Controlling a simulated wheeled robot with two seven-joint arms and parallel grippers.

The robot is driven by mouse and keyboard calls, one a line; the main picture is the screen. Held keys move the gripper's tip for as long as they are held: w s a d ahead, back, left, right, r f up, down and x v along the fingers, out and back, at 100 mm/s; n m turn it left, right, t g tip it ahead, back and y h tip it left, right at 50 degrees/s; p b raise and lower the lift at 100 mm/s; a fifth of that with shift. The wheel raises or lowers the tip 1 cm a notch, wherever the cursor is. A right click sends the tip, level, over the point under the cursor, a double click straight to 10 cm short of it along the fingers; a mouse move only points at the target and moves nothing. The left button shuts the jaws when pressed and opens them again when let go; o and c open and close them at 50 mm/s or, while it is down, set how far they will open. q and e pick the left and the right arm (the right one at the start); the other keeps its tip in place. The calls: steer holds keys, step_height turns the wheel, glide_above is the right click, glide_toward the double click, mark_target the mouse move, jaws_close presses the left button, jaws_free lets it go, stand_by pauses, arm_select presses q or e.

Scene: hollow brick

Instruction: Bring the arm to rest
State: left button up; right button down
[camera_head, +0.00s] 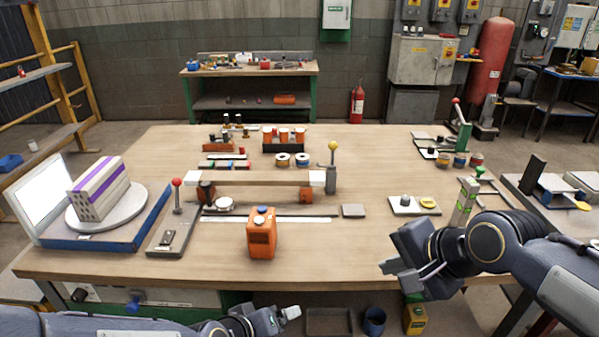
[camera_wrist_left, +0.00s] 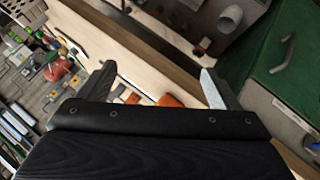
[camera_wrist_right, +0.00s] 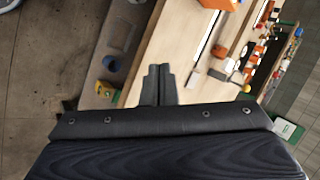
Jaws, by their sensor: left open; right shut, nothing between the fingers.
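My right arm comes in from the right in the head view. Its gripper (camera_head: 402,277) is over the table's front right part, shut and empty. In the right wrist view its two fingers (camera_wrist_right: 157,84) lie together with nothing between them. My left gripper (camera_head: 287,314) is low, in front of the table's near edge in the head view. In the left wrist view its fingers (camera_wrist_left: 158,85) stand wide apart and the space between them is empty. The hollow brick (camera_head: 100,188), pale with purple stripes, lies on a round grey turntable (camera_head: 108,209) at the table's left.
The wooden table (camera_head: 350,256) is bare at its front middle. An orange device (camera_head: 261,233) stands near the front. A red-knobbed lever (camera_head: 177,198) and a yellow-knobbed lever (camera_head: 332,166) stand farther back. A green-banded block (camera_head: 464,203) stands close behind my right arm.

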arm_select(q)
steer(key=s+a+r+m+g+y+p, duration=0.1)
steer(key=s+a+r+p, duration=0.3)
steer(key=s+a+r, duration=0.8)
steer(key=s+a+g, duration=0.1)
steer(key=s+a, duration=0.1)
steer(key=shift+s+a+m, duration=0.3)
steer(key=shift+a, duration=0.05)
arm_select(e)
steer(key=s+d+f+n, duration=0.2)
steer(key=s+n, duration=0.2)
steer(key=s, duration=0.3)
steer(key=s+d+f+n, duration=0.1)
steer(key=s+d+n, duration=0.2)
steer(key=s+n, duration=0.2)
steer(key=s, duration=0.3)
steer(key=shift+s+f+g+h, duration=0.2)
steer(key=shift+f+g+h, duration=0.1)
steer(key=shift+f+g, duration=0.1)
